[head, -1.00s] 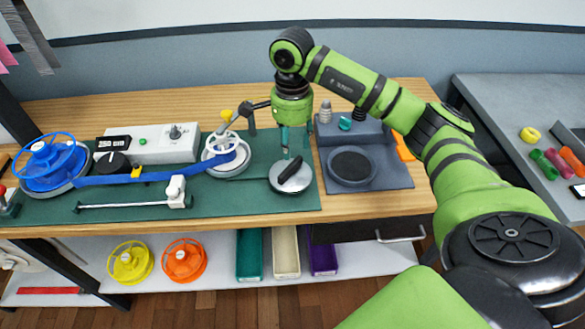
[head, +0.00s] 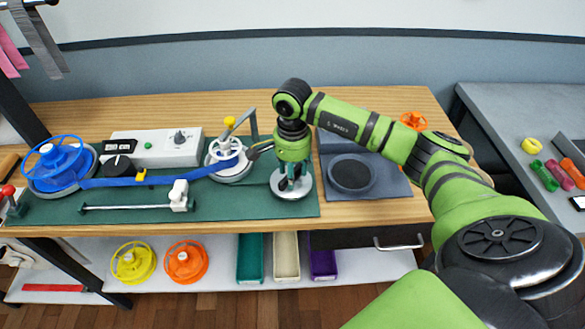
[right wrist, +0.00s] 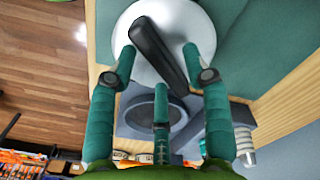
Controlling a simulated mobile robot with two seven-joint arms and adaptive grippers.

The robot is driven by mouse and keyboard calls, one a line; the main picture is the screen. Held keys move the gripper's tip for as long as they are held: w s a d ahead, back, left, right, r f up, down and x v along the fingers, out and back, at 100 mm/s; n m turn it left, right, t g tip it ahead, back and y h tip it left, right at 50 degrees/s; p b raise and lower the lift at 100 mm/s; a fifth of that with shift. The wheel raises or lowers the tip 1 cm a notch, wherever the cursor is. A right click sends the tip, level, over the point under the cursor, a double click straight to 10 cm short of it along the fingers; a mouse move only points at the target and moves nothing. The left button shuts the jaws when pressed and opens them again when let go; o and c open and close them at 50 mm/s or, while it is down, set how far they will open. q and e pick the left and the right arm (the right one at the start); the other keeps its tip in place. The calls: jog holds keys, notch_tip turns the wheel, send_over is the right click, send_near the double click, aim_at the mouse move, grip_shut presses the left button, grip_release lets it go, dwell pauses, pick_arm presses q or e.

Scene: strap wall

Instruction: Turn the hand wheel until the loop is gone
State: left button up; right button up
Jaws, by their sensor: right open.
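A pale round wheel (head: 291,193) with a black bar grip lies on the green mat (head: 240,205); the bar (right wrist: 158,55) shows in the right wrist view. My right gripper (head: 292,180) is open, pointing down over this wheel. Its teal fingers stand around the bar, with no clear contact visible. A blue strap (head: 110,182) runs from the blue reel (head: 58,165) past a yellow clip (head: 141,175) to a white spoked reel (head: 228,160). I cannot make out a clear loop in it. My left gripper is not in view.
A control box (head: 155,148) stands behind the strap and a white-ended rod (head: 135,206) lies in front. A grey tray with a dark round pad (head: 352,174) is right of the wheel. Yellow (head: 133,262) and orange (head: 186,262) reels and several bins are on the shelf below.

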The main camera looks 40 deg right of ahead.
grip_shut()
dwell(0.3)
jog(key=m+b, duration=0.2)
jog(key=m, duration=0.1)
jog(key=shift+f+m, duration=0.1)
jog(key=shift+m, duration=0.2)
jog(key=shift+a+m+b, duration=0.1)
jog(key=shift+m+b, duration=0.9)
jog(key=shift+m, duration=1)
grip_release()
